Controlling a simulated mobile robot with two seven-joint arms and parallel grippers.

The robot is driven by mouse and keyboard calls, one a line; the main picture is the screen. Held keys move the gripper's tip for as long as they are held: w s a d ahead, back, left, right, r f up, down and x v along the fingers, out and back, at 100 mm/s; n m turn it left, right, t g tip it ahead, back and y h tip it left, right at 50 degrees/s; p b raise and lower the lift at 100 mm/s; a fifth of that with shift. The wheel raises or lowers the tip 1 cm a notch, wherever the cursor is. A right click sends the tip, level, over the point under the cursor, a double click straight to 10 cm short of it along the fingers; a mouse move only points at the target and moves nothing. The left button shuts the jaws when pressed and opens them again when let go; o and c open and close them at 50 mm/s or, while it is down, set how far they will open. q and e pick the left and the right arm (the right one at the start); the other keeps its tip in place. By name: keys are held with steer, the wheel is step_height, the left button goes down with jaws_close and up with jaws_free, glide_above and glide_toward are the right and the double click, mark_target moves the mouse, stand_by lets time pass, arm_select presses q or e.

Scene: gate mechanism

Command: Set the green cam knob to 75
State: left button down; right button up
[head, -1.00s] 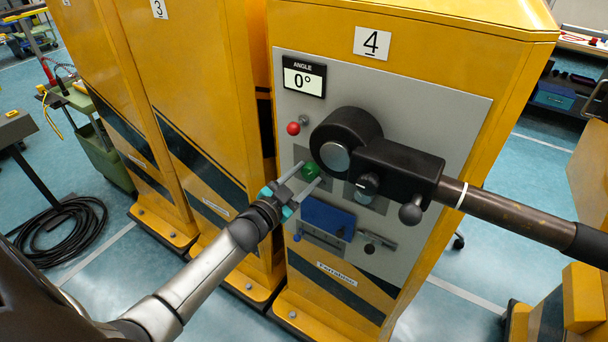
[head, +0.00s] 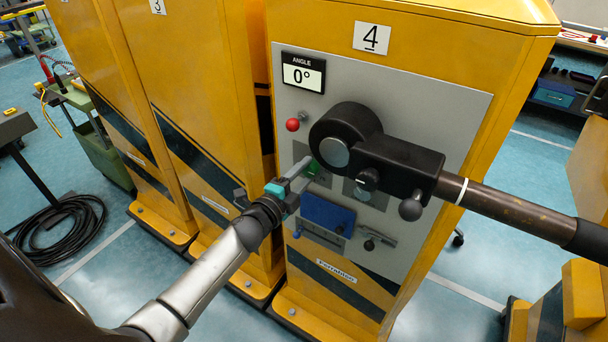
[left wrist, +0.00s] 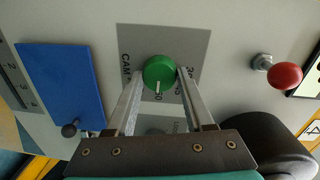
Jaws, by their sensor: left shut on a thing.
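The green cam knob (head: 315,168) sits on the grey panel of cabinet 4, mostly hidden behind my fingers in the head view. In the left wrist view the round green knob (left wrist: 159,71) has a white mark pointing down toward a printed 0. It sits on a darker grey plate (left wrist: 193,42) with partly covered lettering. My left gripper (head: 305,166) is shut on the knob, with one finger on each side of it. The angle display (head: 303,75) reads 0°. My right gripper is not in view.
A black hub with a long bar (head: 500,206) juts out right of the knob. A red ball knob (head: 292,125) is above left. A blue cover (head: 327,214) and a small black-tipped lever (head: 369,245) are below.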

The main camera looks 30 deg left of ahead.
arm_select(q)
steer(key=m+b, duration=0.1)
steer(key=m, duration=0.3)
steer(key=shift+y, duration=0.3)
steer(key=shift+d+f+m+b, duration=0.1)
steer(key=shift+m+b, duration=0.55)
steer(key=shift+m, duration=1.35)
steer(key=shift+c, duration=1.4)
jaws_free()
steer(key=shift+s, duration=0.1)
steer(key=s+b, duration=0.1)
steer(key=s, duration=1.4)
steer(key=shift+r+b, duration=0.3)
steer(key=shift+r, duration=0.1)
